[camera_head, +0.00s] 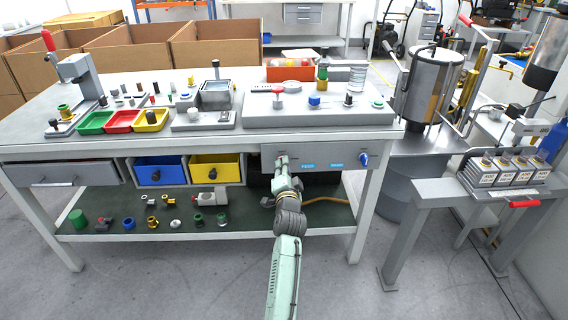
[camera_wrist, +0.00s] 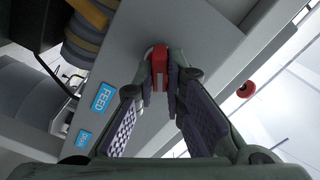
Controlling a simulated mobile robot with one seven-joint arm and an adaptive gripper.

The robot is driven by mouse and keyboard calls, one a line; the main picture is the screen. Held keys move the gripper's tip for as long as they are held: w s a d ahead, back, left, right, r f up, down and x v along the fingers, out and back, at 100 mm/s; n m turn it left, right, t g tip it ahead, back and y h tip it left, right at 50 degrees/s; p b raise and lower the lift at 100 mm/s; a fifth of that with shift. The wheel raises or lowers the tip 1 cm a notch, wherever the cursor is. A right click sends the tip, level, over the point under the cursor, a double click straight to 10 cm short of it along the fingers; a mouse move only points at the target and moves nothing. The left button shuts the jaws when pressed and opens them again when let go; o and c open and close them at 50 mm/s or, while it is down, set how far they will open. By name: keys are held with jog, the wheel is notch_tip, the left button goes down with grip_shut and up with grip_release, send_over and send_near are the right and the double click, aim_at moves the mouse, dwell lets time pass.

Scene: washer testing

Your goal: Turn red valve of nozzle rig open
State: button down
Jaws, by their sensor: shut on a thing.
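The red valve handle (camera_wrist: 158,62) sits on the grey front panel of the nozzle rig (camera_head: 267,155). In the wrist view it is between my gripper's fingers (camera_wrist: 161,82), and the fingers are shut on it. In the head view my gripper (camera_head: 282,162) reaches up to the panel under the bench top and hides the handle. A blue FEED label (camera_wrist: 103,97) is beside the handle; the blue labels (camera_head: 308,166) also show in the head view. The handle's exact turn angle is hard to tell.
A blue knob (camera_head: 363,160) is at the panel's right end. The bench's lower shelf (camera_head: 240,231), with several small parts, lies below my arm. A yellow bin (camera_head: 216,176) is left of the panel. A side table (camera_head: 437,191) with several canisters stands at right.

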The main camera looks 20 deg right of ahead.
jog(key=shift+f+m+p, duration=0.1)
jog(key=shift+m+p, duration=1.65)
jog(key=shift+m, duration=1.45)
jog(key=c, duration=1.7)
grip_release()
jog(key=shift+o, duration=0.2)
jog(key=shift+s, duration=0.1)
jog(key=v, duration=1.2)
